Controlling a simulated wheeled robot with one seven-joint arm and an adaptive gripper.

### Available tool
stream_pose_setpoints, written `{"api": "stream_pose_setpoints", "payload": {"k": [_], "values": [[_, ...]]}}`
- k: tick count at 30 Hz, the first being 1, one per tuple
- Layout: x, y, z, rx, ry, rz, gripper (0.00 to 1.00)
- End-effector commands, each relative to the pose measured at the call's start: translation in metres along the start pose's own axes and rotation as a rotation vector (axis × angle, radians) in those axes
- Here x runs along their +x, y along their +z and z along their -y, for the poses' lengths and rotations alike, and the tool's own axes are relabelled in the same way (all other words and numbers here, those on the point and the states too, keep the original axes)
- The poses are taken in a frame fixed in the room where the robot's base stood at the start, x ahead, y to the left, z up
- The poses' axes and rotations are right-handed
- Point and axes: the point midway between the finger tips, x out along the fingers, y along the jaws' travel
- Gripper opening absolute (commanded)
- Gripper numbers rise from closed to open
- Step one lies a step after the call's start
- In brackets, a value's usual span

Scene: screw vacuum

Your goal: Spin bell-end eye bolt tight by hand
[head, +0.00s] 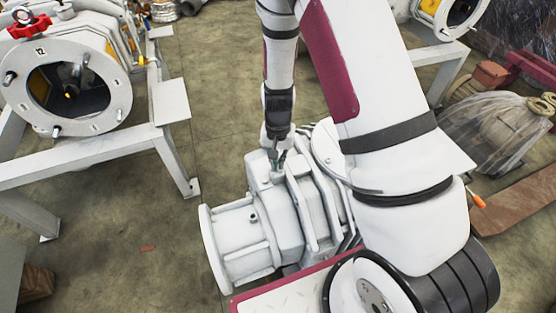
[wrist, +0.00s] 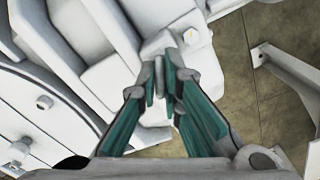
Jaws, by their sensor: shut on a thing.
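The white vacuum pump (head: 235,245) lies on the floor side of my base, its round flanged bell end toward the lower left. My gripper (head: 277,158) points down at a raised block on top of the pump housing. In the wrist view the teal-sided fingers of my gripper (wrist: 168,78) are nearly together over the pale block (wrist: 190,40). They are shut on the eye bolt, which is mostly hidden between the grey fingertips. How far it sits in its hole cannot be seen.
At left stands a white frame (head: 90,160) bearing a flanged machine (head: 118,100) with a red valve handle (head: 28,24). A plastic-wrapped item (head: 490,130) and red beams are at right. The concrete floor (head: 130,250) left of the pump is mostly clear.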

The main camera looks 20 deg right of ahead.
Motion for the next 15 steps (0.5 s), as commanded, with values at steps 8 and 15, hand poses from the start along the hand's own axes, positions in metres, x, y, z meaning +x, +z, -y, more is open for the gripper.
{"api": "stream_pose_setpoints", "payload": {"k": [8, 15], "values": [[-0.0015, -0.0011, 0.0003, 0.001, -0.001, -0.003, 0.0], [-0.001, -0.0008, 0.0002, 0.0, -0.001, -0.002, 0.28]]}}
